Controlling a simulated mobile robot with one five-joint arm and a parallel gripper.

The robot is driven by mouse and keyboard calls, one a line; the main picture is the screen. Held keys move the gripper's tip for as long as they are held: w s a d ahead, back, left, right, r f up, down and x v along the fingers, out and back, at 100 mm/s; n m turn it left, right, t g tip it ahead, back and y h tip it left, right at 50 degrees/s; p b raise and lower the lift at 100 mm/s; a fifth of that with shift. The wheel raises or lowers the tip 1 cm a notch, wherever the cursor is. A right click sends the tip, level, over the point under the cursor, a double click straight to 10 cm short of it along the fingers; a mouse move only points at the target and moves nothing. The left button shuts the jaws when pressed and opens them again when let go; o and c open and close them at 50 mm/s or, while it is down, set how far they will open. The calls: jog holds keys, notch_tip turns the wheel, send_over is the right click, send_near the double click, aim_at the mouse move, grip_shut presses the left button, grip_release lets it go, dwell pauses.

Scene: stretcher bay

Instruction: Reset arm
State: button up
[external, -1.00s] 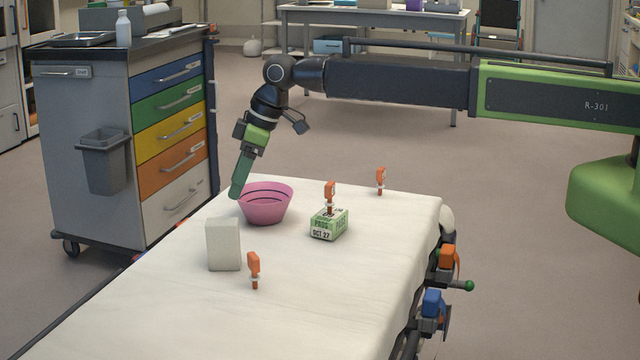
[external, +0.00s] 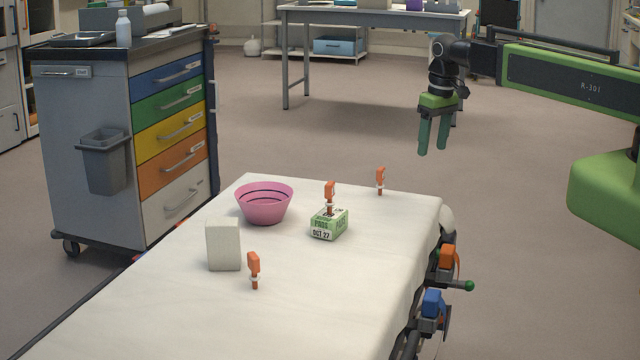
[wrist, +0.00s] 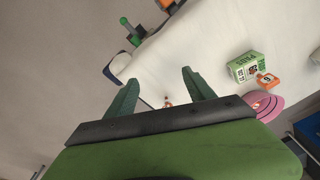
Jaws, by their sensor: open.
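My gripper (external: 433,150) is open and empty. It hangs pointing down in the air beyond the far right corner of the stretcher, clear of everything on it. In the wrist view its two green fingers (wrist: 164,88) stand apart with nothing held between them.
The white stretcher (external: 160,290) holds a pink bowl (external: 264,204), a green-and-white box (external: 328,226) with an orange-topped item (external: 330,192) at it, a pale block (external: 223,246), and two more orange-topped items (external: 254,264) (external: 380,178). A drawer cart (external: 90,150) stands left.

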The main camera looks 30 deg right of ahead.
jog(key=s+d+m+g, duration=0.1)
jog(key=s+d+m, duration=0.2)
jog(key=d, duration=1)
jog(key=s, duration=0.3)
jog(key=shift+s+d+m+h, duration=0.3)
jog(key=shift+s, duration=0.05)
